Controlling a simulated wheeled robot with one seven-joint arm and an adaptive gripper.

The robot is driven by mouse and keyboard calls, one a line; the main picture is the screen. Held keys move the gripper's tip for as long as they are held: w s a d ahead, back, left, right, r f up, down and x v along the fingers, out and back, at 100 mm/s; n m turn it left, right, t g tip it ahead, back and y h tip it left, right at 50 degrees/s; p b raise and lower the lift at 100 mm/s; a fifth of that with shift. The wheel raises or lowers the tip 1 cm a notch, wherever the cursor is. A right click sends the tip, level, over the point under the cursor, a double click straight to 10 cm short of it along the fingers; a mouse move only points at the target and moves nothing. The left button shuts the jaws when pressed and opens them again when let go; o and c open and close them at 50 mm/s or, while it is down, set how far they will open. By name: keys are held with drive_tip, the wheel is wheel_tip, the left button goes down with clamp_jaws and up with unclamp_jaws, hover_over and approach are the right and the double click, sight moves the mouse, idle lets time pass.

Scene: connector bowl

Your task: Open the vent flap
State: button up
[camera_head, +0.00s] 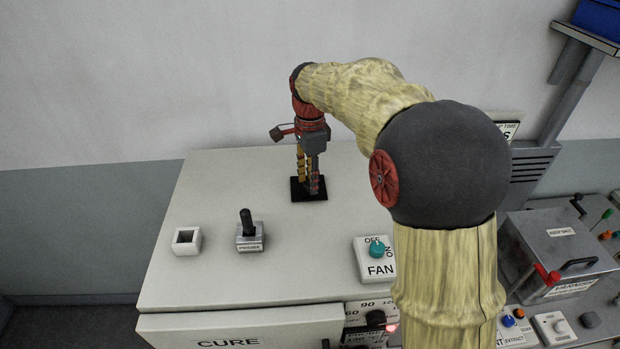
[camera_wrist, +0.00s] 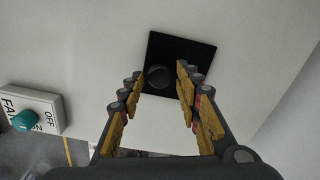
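A black square plate (camera_head: 296,196), which looks like the vent flap, lies flat on the white top of the cure oven near its back. In the wrist view the plate (camera_wrist: 195,50) carries a round dark knob (camera_wrist: 158,76). My gripper (camera_head: 309,190) points straight down over the plate. In the wrist view my gripper (camera_wrist: 160,76) is open, with one fingertip on each side of the knob and a visible gap to both. The gripper hides the knob in the head view. I cannot tell how far the fingertips are above the plate.
On the oven top (camera_head: 220,270) stand a small white open box (camera_head: 187,241), a black-handled lever switch (camera_head: 248,233) and a FAN box with a teal knob (camera_head: 376,249). A wall rises behind the oven.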

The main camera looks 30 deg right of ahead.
clamp_jaws()
idle(0.6)
